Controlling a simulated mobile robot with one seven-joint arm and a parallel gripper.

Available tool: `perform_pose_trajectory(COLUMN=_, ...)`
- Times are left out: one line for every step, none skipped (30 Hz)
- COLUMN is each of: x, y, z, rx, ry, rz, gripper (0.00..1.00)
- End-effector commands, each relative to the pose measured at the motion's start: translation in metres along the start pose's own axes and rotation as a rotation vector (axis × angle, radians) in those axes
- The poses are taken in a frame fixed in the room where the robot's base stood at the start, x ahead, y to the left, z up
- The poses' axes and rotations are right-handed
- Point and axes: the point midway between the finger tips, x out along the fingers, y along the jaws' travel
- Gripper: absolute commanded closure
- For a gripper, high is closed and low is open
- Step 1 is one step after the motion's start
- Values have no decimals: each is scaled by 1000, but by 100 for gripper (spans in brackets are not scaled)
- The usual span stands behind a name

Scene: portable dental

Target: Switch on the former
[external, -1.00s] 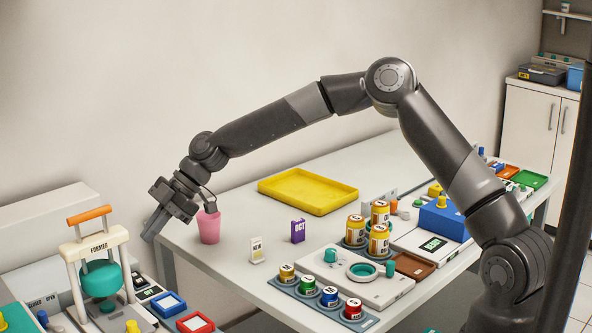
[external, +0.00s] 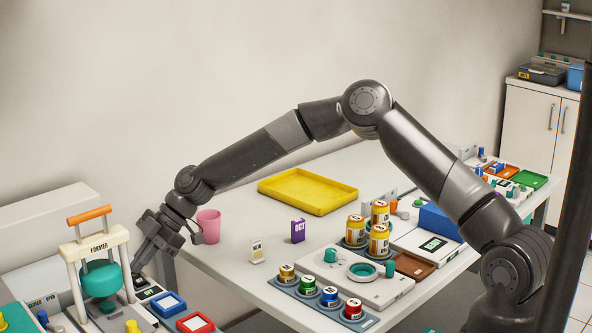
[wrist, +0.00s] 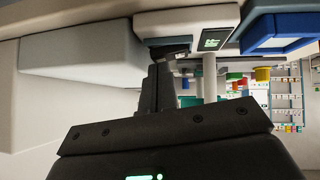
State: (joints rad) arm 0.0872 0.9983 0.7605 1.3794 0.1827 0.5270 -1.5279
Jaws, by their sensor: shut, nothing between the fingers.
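The former (external: 98,245) stands at the lower left in the external view, a white frame with an orange handle on top, a teal dome and a label. Beside its right post are small dark panels, one with a lit display (external: 150,291). My gripper (external: 138,272) points down at these panels, just right of the former, and its fingers are shut and empty. In the wrist view the fingers (wrist: 165,62) reach close to a white box with a green-lit display (wrist: 212,40). The fingertips hide part of the panel, and I cannot tell whether they touch it.
Blue (external: 169,303) and red (external: 195,323) framed trays lie right of the panels. A pink cup (external: 208,227) stands on the table's left end, close to my wrist. A yellow tray (external: 307,190), jars and boxes occupy the table farther right.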

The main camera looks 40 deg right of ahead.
Motion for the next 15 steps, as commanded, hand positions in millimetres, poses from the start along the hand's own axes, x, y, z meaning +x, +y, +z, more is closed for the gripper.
perform_pose_trajectory(x=2, y=0, z=2, rx=11, ry=1, rz=-12, gripper=100)
perform_pose_trajectory(x=3, y=1, z=2, rx=22, ry=1, rz=-22, gripper=100)
perform_pose_trajectory(x=5, y=2, z=4, rx=39, ry=2, rz=-39, gripper=100)
perform_pose_trajectory(x=5, y=2, z=4, rx=45, ry=2, rz=-45, gripper=100)
perform_pose_trajectory(x=4, y=2, z=4, rx=43, ry=1, rz=-44, gripper=100)
perform_pose_trajectory(x=4, y=2, z=4, rx=43, ry=1, rz=-43, gripper=100)
perform_pose_trajectory(x=4, y=2, z=4, rx=43, ry=0, rz=-43, gripper=100)
perform_pose_trajectory(x=4, y=1, z=4, rx=42, ry=0, rz=-44, gripper=100)
perform_pose_trajectory(x=4, y=1, z=4, rx=43, ry=0, rz=-44, gripper=100)
perform_pose_trajectory(x=4, y=1, z=4, rx=43, ry=0, rz=-44, gripper=100)
perform_pose_trajectory(x=4, y=1, z=4, rx=43, ry=0, rz=-44, gripper=100)
perform_pose_trajectory(x=4, y=0, z=4, rx=43, ry=0, rz=-45, gripper=100)
perform_pose_trajectory(x=4, y=0, z=4, rx=43, ry=0, rz=-45, gripper=100)
perform_pose_trajectory(x=4, y=-1, z=4, rx=43, ry=0, rz=-46, gripper=100)
perform_pose_trajectory(x=4, y=-3, z=4, rx=43, ry=-1, rz=-46, gripper=100)
